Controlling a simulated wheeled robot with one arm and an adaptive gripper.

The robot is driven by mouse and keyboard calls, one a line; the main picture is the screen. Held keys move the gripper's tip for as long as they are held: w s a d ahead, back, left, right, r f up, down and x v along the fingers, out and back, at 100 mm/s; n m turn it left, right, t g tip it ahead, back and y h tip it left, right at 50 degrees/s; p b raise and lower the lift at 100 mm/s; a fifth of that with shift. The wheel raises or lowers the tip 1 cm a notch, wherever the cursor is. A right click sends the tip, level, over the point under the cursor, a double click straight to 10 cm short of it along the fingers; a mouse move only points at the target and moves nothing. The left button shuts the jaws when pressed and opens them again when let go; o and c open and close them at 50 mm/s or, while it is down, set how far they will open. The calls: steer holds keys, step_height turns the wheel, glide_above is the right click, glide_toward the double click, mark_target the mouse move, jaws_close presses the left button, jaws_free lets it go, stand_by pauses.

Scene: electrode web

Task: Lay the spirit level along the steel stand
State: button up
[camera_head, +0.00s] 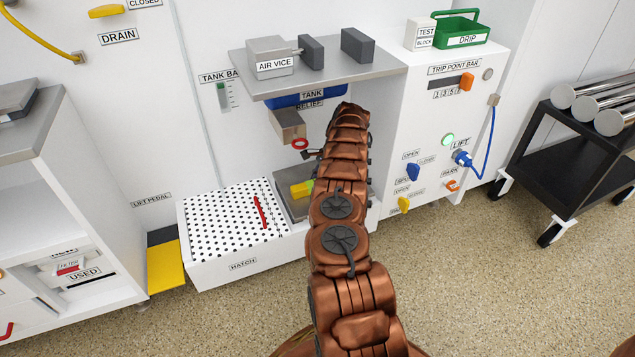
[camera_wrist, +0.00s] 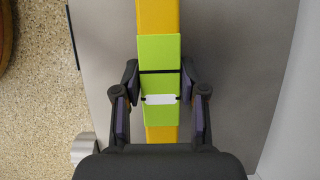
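The spirit level is a yellow bar (camera_wrist: 157,18) with a lime-green middle part that carries a white patch. In the wrist view it runs upright in the picture, between my fingers. In the head view its yellow end (camera_head: 301,189) shows beside my arm, over the grey plate of the steel stand (camera_head: 296,208). The stand also fills much of the wrist view (camera_wrist: 235,70). My gripper (camera_wrist: 159,80) has its fingertips against both sides of the green part. Whether the level touches the plate is unclear. My arm hides part of the stand and the gripper in the head view.
A white perforated hatch top (camera_head: 215,222) with a red tool (camera_head: 260,212) lies left of the stand. A block with a red ring (camera_head: 299,143) sits behind. A control panel (camera_head: 430,150) stands right.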

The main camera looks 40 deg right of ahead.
steer(key=o, duration=0.3)
steer(key=shift+r, duration=0.1)
steer(key=shift+r, duration=0.2)
steer(key=p+v, duration=0.2)
steer(key=v, duration=0.4)
steer(key=shift+d+r, duration=0.1)
steer(key=shift+d, duration=0.05)
steer(key=shift+s+d+r, duration=0.1)
steer(key=shift+d+r, duration=0.05)
steer(key=shift+r, duration=0.3)
